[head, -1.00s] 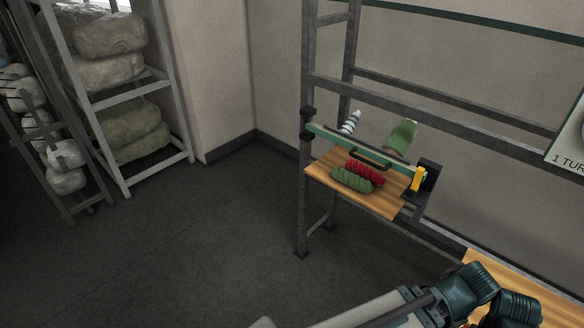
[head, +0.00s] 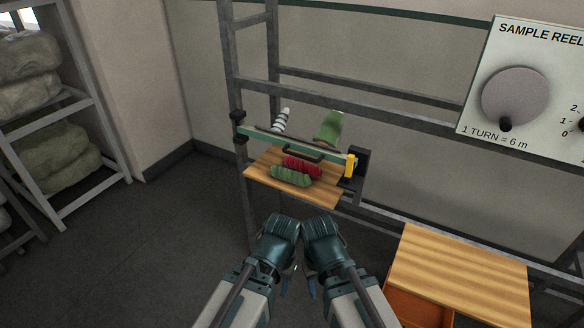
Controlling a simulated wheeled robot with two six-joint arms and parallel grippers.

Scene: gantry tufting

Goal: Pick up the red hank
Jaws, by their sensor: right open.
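The red hank (head: 302,167) lies on a small wooden shelf (head: 323,194) on the metal frame, just behind the green hank (head: 291,177). The two lie close together, and the green one partly covers the red one's front. A dark handle on the rail passes just above the red hank. My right gripper (head: 312,286) is low in the middle of the head view, well short of the shelf, and open with nothing seen in it. My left gripper (head: 285,287) is beside it, mostly hidden by my own arm, so its jaws cannot be made out.
A green rail (head: 268,139) with a black-and-white striped cone (head: 281,120), a green cone (head: 329,127) and a yellow part (head: 350,165) runs behind the shelf. A wooden-topped cabinet (head: 462,274) stands at right. A sample reel panel (head: 520,90) is upper right. Open floor lies left.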

